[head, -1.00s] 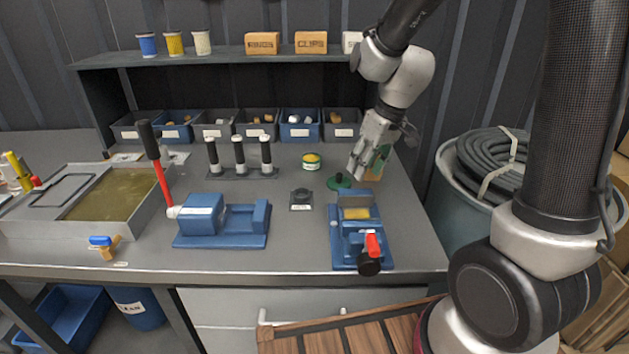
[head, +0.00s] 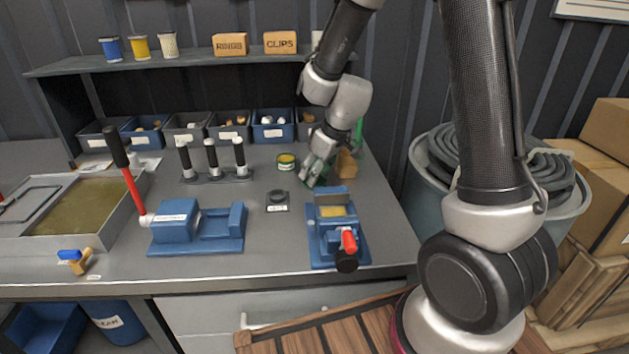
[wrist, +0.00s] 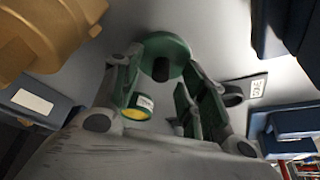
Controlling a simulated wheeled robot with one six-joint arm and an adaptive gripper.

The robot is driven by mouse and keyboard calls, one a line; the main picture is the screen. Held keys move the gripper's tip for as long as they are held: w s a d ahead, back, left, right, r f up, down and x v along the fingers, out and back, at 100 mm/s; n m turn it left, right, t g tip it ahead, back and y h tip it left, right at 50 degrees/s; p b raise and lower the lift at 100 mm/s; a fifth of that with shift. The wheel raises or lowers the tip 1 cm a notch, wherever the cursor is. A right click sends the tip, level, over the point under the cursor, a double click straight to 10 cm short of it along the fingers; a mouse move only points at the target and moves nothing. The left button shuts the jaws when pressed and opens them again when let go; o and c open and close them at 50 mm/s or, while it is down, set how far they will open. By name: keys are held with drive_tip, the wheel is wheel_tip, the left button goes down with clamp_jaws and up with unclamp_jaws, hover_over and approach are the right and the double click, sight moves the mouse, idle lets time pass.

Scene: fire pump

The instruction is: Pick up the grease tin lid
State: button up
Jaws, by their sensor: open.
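The grease tin lid is a round green disc with a black knob (wrist: 165,50), lying on the grey bench in the wrist view. My gripper (wrist: 160,78) is open, with green-padded fingers on either side of the knob in the picture. I cannot tell whether they touch the lid. In the head view my gripper (head: 314,172) points down at the bench's right part and hides most or all of the lid. The open grease tin (head: 286,161), green with yellow contents, stands just left of it; it also shows between the fingers in the wrist view (wrist: 137,108).
A blue vise-like fixture (head: 336,230) is in front, a small dark puck on a plate (head: 277,199) front left. Several bins (head: 228,127) line the back under a shelf (head: 200,60).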

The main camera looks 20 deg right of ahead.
clamp_jaws()
drive_tip(key=shift+r, duration=0.1)
